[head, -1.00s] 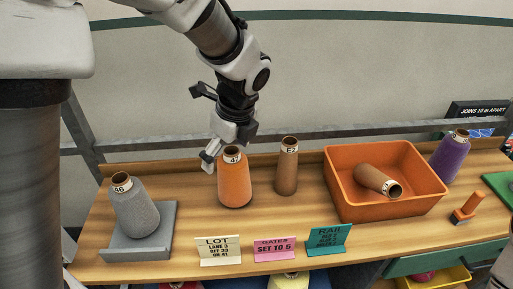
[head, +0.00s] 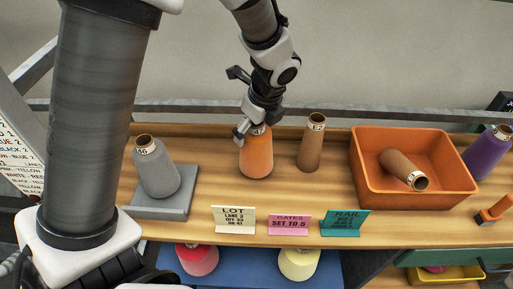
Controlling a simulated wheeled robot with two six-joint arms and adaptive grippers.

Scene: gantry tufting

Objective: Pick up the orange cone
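The orange cone (head: 257,158) stands upright on the wooden shelf, left of the brown cone marked E2. My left gripper (head: 254,129) is at its top, coming down from above. One fingertip shows at the left side of the cone's neck, touching it or very close. The gripper body covers part of the cone's top and label, and the other finger is not clearly visible. I cannot tell whether the fingers are closed on the neck. My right gripper is not in view.
A grey cone (head: 157,170) stands on a grey stand to the left. The brown cone (head: 311,145) is close on the right, then an orange bin (head: 364,188) with a brown cone lying in it.

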